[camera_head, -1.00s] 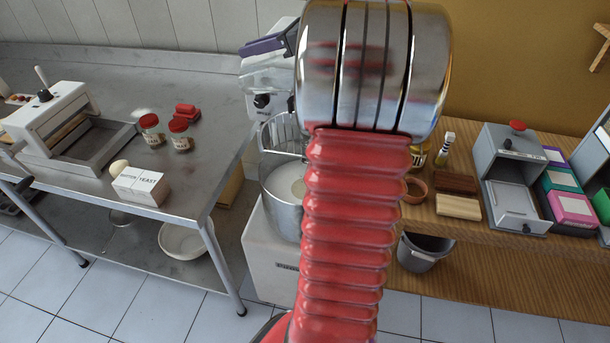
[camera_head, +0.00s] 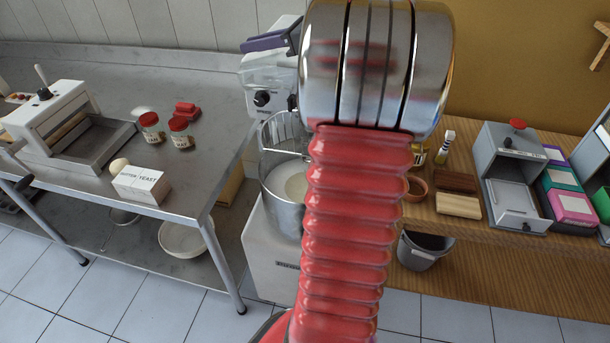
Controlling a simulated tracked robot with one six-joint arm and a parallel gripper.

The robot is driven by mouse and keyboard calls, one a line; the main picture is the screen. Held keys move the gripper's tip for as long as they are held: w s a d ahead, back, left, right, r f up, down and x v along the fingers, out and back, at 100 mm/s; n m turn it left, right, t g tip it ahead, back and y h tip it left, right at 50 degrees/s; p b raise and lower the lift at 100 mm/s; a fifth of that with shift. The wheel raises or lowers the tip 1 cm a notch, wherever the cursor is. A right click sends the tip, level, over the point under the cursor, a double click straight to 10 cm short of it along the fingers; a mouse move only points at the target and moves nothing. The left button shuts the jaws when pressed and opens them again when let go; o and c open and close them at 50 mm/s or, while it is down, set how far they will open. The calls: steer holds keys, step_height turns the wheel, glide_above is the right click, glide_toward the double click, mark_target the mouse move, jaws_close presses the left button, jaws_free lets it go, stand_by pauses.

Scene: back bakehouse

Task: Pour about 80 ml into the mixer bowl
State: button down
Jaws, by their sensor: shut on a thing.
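The steel mixer bowl (camera_head: 284,214) sits in the white stand mixer (camera_head: 270,265), in the middle of the head view. A wire guard (camera_head: 272,135) stands around the bowl's rim at the back. Something pale and rounded (camera_head: 295,184) shows inside the bowl; I cannot tell what it is. My red ribbed arm with its chrome joint covers the right part of the bowl and mixer. My gripper is hidden from this view, and so is anything in it. No stream of liquid is visible.
A steel table (camera_head: 80,205) on the left holds a yeast box (camera_head: 141,186), red-lidded jars (camera_head: 151,129) and a white press-like machine (camera_head: 48,118). A wooden bench (camera_head: 475,225) on the right holds a clay pot (camera_head: 418,188), wood blocks and grey bins. A grey bucket (camera_head: 421,252) stands below.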

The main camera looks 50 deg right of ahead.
mark_target(241, 64)
steer(key=shift+s+a+r, duration=0.1)
steer(key=shift+s, duration=0.05)
steer(key=shift+w+d+r+t+p, duration=0.15)
steer(key=shift+w+d+t+p, duration=0.1)
steer(key=shift+t+p, duration=0.15)
stand_by(0.4)
steer(key=shift+a+r, duration=0.15)
steer(key=shift+a, duration=0.1)
steer(key=w, duration=0.1)
steer(key=w+a, duration=0.1)
steer(key=w+g, duration=0.1)
steer(key=shift+a+f, duration=0.2)
steer(key=shift+f, duration=0.2)
steer(key=shift+w+a+f+g+h, duration=0.2)
steer(key=shift+w+f+g+h, duration=0.25)
steer(key=shift+f+g, duration=0.15)
steer(key=shift+f, duration=0.1)
steer(key=shift+w+g, duration=0.2)
steer(key=shift+g, duration=0.2)
